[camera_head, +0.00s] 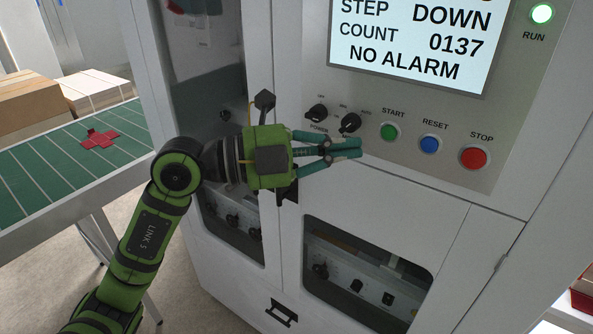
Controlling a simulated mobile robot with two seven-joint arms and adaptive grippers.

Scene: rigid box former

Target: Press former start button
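The green START button (389,132) is on the former's grey control panel, under the screen (411,40), which reads STEP DOWN, COUNT 0137, NO ALARM. My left gripper (359,148) comes in from the left, with its fingers pointing right and their tips together. It looks shut and empty. In the picture the tips lie just left of and below the START button; a gap shows between them, and the depth is hard to tell. My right gripper is not in view.
The blue RESET (430,144) and red STOP (473,157) buttons sit to the right of START. Two black knobs (350,122) are at its left. The RUN lamp (541,14) glows green. A green conveyor (60,165) stands at the left.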

